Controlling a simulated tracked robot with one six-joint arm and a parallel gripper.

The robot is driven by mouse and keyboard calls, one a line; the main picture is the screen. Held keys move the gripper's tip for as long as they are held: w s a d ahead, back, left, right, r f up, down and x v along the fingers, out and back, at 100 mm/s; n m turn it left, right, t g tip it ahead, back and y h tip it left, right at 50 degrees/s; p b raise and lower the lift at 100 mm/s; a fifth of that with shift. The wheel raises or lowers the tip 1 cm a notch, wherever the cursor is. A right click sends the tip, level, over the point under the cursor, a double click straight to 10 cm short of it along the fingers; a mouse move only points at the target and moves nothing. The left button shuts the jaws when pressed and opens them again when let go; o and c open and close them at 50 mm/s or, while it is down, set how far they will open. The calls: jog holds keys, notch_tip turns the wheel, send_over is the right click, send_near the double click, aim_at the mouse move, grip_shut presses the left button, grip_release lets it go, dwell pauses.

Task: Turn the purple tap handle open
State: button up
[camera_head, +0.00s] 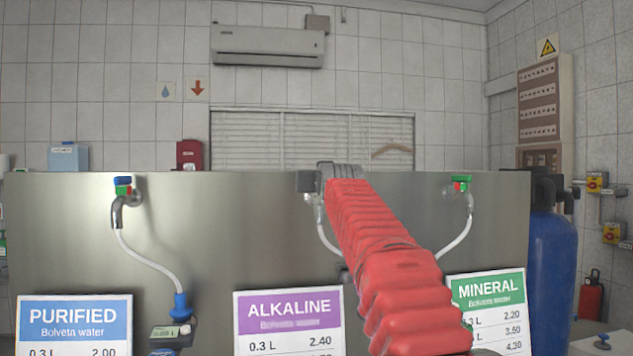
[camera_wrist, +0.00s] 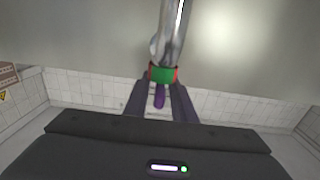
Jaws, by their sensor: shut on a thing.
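The purple tap handle (camera_wrist: 159,97) shows in the wrist view as a small purple lever below a green and red collar (camera_wrist: 162,73) on a chrome pipe (camera_wrist: 173,30). The dark fingers of my gripper (camera_wrist: 161,101) stand on both sides of the handle and are shut on it. In the head view my gripper (camera_head: 318,180) is at the middle tap, above the purple ALKALINE sign (camera_head: 290,308). It hides most of that tap and the whole handle. A white hose (camera_head: 324,232) hangs below it.
The steel panel (camera_head: 230,235) also carries a blue-handled tap (camera_head: 123,188) at left and a green-handled tap (camera_head: 461,186) at right, each with a white hose. A blue tank (camera_head: 553,265) stands at the right. My red-sleeved arm covers part of the panel.

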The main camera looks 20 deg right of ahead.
jog(key=o, duration=0.7)
jog(key=shift+d+f, duration=0.1)
jog(key=shift+f, duration=0.1)
jog(key=shift+r, duration=0.15)
jog(key=shift+s+a+r, duration=0.1)
jog(key=shift+s+a, duration=0.05)
jog(key=shift+s, duration=0.4)
jog(key=shift+s+a, duration=0.1)
jog(key=shift+s, duration=0.45)
jog(key=shift+s+a, duration=0.35)
jog(key=shift+s, duration=1.55)
jog(key=shift+s+a, duration=0.3)
jog(key=shift+s, duration=1.55)
jog(key=shift+s+a, duration=0.35)
jog(key=shift+s, duration=1.55)
jog(key=shift+f, duration=0.2)
